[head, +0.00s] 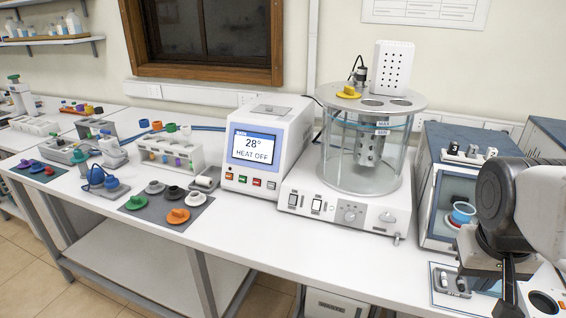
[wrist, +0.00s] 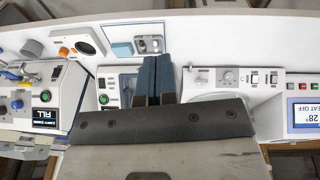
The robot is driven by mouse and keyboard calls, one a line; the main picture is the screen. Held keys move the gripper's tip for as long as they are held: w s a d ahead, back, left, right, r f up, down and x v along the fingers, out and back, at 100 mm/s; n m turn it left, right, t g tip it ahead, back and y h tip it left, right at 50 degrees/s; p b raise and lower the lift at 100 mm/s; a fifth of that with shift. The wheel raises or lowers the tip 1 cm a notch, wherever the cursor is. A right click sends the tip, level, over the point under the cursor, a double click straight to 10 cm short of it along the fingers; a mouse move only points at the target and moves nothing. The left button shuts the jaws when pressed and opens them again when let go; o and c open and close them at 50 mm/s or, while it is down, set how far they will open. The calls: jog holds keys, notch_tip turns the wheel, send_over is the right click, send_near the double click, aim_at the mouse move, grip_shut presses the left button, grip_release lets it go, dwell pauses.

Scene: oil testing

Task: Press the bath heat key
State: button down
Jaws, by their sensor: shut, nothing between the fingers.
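The white bath controller (head: 269,135) stands left of the glass bath (head: 372,155). Its screen (head: 253,147) reads 28° and HEAT OFF. A row of small coloured keys (head: 250,181) runs below the screen; their labels are too small to read. The bath's white base has two rocker switches (head: 305,203) and a knob (head: 350,214). In the wrist view the controller screen (wrist: 305,113) is upside down at the right edge. My gripper (wrist: 154,62) is shut and empty, well away from the controller. In the head view my arm is at the far right, its fingers not clear.
A blue-sided instrument (head: 460,190) stands right of the bath. A machine with a FILL screen (wrist: 45,115) shows in the wrist view. A grey mat (head: 165,212) with coloured caps lies left of the controller. The bench front before the controller is clear.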

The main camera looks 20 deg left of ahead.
aim_at(229, 176)
jog(key=w+a+n+h, duration=0.3)
jog(key=w+a+n, duration=0.4)
jog(key=w+a, duration=1.95)
jog(key=a+f+n+t, duration=0.1)
jog(key=a+f, duration=0.3)
jog(key=a, duration=1)
jog(key=a+f+n+t+h, duration=0.1)
jog(key=a+f, duration=0.4)
jog(key=a, duration=0.8)
jog(key=a+f+n+t+h, duration=0.1)
jog(key=a+f+n, duration=0.2)
jog(key=a, duration=1.1)
notch_tip(229, 176, down, 2)
jog(key=shift+s+a+n, duration=0.15)
jog(key=shift+a+n, duration=0.15)
jog(key=shift+w+f, duration=0.55)
jog(key=shift+w, duration=0.8)
jog(key=shift+w+f, duration=0.5)
jog(key=shift+w, duration=0.9)
jog(key=shift+w+f, duration=0.55)
jog(key=shift+w, duration=0.8)
jog(key=shift+w+f, duration=0.2)
jog(key=shift+w, duration=0.2)
